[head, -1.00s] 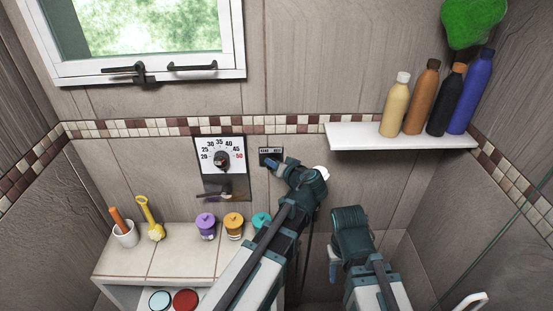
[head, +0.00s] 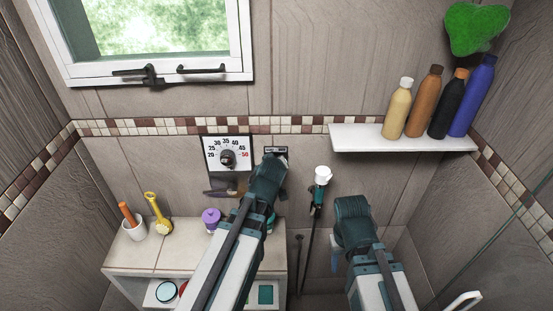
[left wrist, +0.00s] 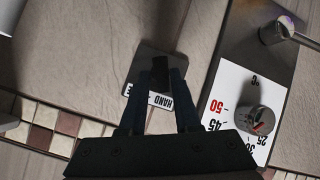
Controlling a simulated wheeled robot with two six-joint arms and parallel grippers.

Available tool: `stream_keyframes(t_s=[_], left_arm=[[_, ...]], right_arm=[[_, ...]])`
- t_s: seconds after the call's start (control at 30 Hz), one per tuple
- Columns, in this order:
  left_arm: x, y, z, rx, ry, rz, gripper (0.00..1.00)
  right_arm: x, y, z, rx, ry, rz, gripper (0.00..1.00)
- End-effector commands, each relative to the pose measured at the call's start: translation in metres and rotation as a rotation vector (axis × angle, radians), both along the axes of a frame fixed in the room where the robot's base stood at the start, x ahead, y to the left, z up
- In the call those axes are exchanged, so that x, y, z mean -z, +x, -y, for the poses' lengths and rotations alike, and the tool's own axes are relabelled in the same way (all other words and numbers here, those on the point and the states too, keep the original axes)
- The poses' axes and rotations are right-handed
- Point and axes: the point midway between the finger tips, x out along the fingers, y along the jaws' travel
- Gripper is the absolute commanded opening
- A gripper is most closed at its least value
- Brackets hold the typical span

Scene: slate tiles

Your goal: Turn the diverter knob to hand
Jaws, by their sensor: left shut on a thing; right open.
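The diverter plate (left wrist: 150,62) is a small dark plate with a light label strip. The word HAND shows at one end of the strip; my fingers cover most of the rest. My left gripper (left wrist: 160,82) is shut on the black diverter knob (left wrist: 160,66) in the left wrist view. In the head view my left gripper (head: 275,160) covers most of the plate (head: 277,149), and the knob is hidden there. Which label the knob points to I cannot tell. My right gripper (head: 335,264) is low at the right, open and away from the wall fittings, its fingers mostly hidden.
A temperature dial (head: 227,157) is just left of the plate, with a spout (head: 222,192) below it. A hand shower (head: 321,176) hangs to the right. A white shelf (head: 350,139) with several bottles is at the upper right. A ledge (head: 150,256) with cups and jars is below.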

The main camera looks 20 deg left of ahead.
Motion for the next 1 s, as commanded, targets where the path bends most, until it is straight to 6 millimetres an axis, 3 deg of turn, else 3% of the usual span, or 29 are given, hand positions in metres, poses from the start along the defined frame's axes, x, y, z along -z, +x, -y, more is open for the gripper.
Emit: stream_keyframes(t_s=[0.43,1.0], left_arm=[[0.0031,-0.0035,-0.0002,0.001,-0.244,0.059,0.00],[0.0010,-0.0019,0.0021,0.006,-0.299,0.076,0.00]], right_arm=[[0.0080,0.0000,0.0000,-0.002,0.000,0.000,0.50],[0.0089,0.0000,0.0000,-0.002,0.000,0.000,0.50]])
